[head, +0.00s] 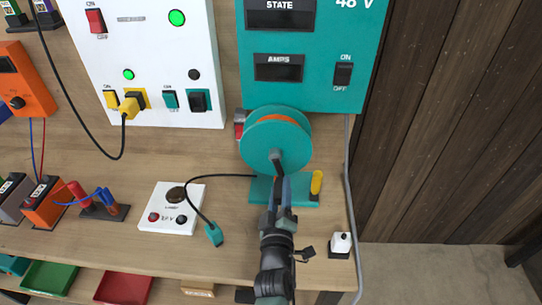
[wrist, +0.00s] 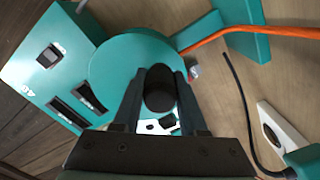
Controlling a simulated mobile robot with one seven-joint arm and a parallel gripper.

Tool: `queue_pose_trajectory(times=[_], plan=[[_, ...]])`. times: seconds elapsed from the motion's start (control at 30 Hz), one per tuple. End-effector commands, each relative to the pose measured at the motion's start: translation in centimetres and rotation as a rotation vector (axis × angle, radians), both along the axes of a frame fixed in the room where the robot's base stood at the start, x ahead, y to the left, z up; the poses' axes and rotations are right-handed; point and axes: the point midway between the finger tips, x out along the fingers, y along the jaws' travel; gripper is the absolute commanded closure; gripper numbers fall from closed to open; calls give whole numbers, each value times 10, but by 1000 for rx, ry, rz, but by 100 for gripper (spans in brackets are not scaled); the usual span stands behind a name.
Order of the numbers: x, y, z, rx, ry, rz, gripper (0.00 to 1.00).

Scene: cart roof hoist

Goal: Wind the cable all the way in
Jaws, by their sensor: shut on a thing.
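The teal reel (head: 262,140) stands on a teal base on the bench, with orange cable (head: 284,118) on its drum. In the wrist view an orange cable (wrist: 250,29) runs from the reel (wrist: 120,58) to the right edge. My gripper (head: 279,178) is shut on the dark crank knob (wrist: 160,88) at the front face of the reel. The knob also shows in the head view (head: 277,157), low on the reel's face. The back of the drum is hidden, so I cannot tell how much cable is wound.
A yellow upright handle (head: 316,183) stands at the base's right. A black lead ends in a teal plug (head: 214,234) near a white box (head: 172,207). A small white switch block (head: 340,244) is at front right. A teal panel (head: 310,60) rises behind the reel.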

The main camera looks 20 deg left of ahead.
Motion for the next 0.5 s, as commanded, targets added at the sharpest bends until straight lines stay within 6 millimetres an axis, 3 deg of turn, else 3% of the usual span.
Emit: queue_pose_trajectory(times=[0.3, 0.5], plan=[[1, -1, 3, 2, -7, 2, 100], [6, -16, 21, 2, -6, -2, 100]])
